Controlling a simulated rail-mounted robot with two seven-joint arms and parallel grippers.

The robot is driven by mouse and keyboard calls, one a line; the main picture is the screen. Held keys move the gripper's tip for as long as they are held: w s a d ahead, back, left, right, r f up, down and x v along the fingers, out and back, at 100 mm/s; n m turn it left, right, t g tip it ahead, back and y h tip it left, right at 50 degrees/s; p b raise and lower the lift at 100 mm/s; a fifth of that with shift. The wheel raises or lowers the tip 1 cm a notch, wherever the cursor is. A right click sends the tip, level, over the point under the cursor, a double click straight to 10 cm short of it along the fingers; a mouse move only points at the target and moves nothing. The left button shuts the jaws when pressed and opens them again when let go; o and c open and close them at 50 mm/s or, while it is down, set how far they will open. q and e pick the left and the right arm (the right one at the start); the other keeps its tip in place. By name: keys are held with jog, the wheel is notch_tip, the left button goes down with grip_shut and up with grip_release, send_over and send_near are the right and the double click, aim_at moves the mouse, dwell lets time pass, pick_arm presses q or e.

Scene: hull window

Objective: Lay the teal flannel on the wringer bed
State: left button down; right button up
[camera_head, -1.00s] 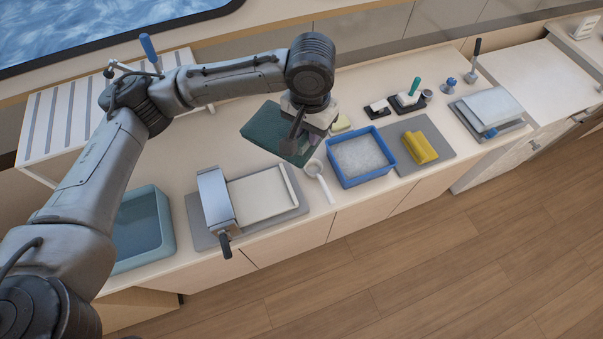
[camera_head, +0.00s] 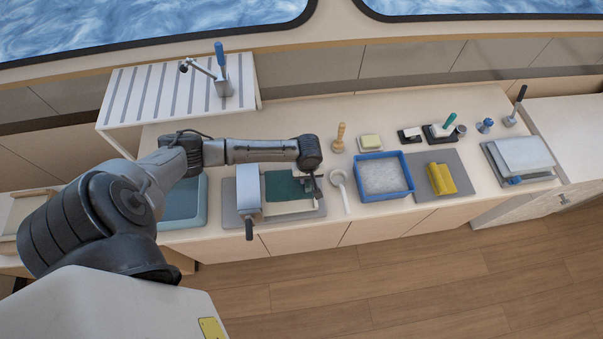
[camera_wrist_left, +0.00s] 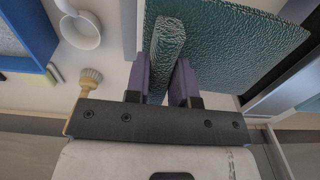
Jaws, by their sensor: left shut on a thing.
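In the left wrist view, the purple fingers (camera_wrist_left: 163,85) are shut on a folded ridge of the flannel (camera_wrist_left: 235,42). Whether the flannel touches the bed or hangs just above it, I cannot tell. My arm hides part of the bed's far side. My right gripper is not in view.
A wooden brush (camera_head: 339,139) stands behind. A teal basin (camera_head: 182,212) is left of the wringer.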

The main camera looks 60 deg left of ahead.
pick_arm(q)
jog(key=shift+s+a+f, duration=0.55)
jog(key=shift+s+a, duration=0.1)
jog(key=shift+s, duration=0.05)
jog(key=shift+f+b, duration=1.4)
jog(key=shift+b, duration=0.15)
jog(key=shift+f, duration=0.1)
jog(key=shift+f, duration=0.15)
jog(key=shift+f, duration=0.45)
jog(key=shift+f, duration=0.15)
dwell(0.4)
jog(key=shift+f, duration=0.2)
dwell(0.4)
